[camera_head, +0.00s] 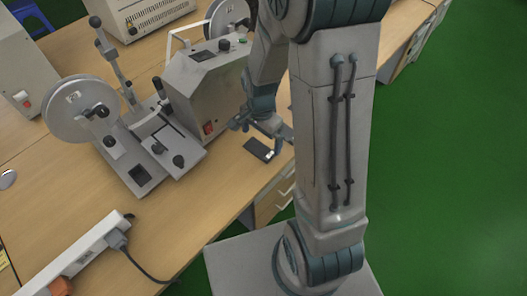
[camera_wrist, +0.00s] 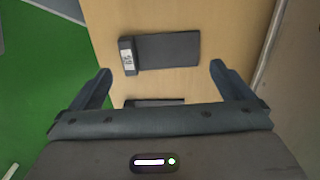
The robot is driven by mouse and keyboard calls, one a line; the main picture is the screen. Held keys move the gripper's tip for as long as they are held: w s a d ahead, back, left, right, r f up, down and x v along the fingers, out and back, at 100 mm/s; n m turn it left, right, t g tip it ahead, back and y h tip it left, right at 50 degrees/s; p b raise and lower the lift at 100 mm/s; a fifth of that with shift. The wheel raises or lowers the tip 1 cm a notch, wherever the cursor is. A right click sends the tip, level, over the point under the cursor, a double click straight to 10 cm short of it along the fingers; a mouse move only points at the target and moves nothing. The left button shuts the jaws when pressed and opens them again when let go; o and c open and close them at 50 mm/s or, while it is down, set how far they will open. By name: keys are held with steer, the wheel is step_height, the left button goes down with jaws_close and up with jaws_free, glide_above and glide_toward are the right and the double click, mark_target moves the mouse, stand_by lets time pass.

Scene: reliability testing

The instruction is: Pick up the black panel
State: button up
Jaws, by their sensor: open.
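A flat black panel (camera_head: 257,149) lies on the wooden table near its right edge, in the head view. In the wrist view the black panel (camera_wrist: 170,50) lies just beyond my fingertips, with a small light label or block at its left end. My gripper (camera_head: 262,127) is above the table beside the panel. In the wrist view my gripper (camera_wrist: 160,72) has its two fingers spread wide, with nothing between the tips. A second dark flat strip (camera_wrist: 153,103) shows between the fingers, partly hidden by the gripper body.
A grey machine with reels (camera_head: 130,130) and a grey box with a red switch (camera_head: 205,90) stand left of my gripper. A white power strip (camera_head: 90,255) lies at the front left. The table (camera_head: 60,190) ends at the right, above green floor (camera_head: 450,170).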

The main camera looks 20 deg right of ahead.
mark_target(261, 149)
steer(key=shift+f, duration=1.8)
steer(key=c, duration=0.8)
steer(key=shift+r, duration=0.2)
steer(key=shift+r, duration=0.55)
steer(key=r, duration=0.1)
steer(key=d+r, duration=0.1)
steer(key=r, duration=0.1)
steer(key=shift+s+r, duration=0.2)
steer(key=s+d+r, duration=0.5)
steer(key=d+r, duration=0.1)
steer(key=d, duration=0.3)
steer(key=shift+s, duration=0.3)
step_height(261, 149, down, 8)
steer(key=b, duration=0.6)
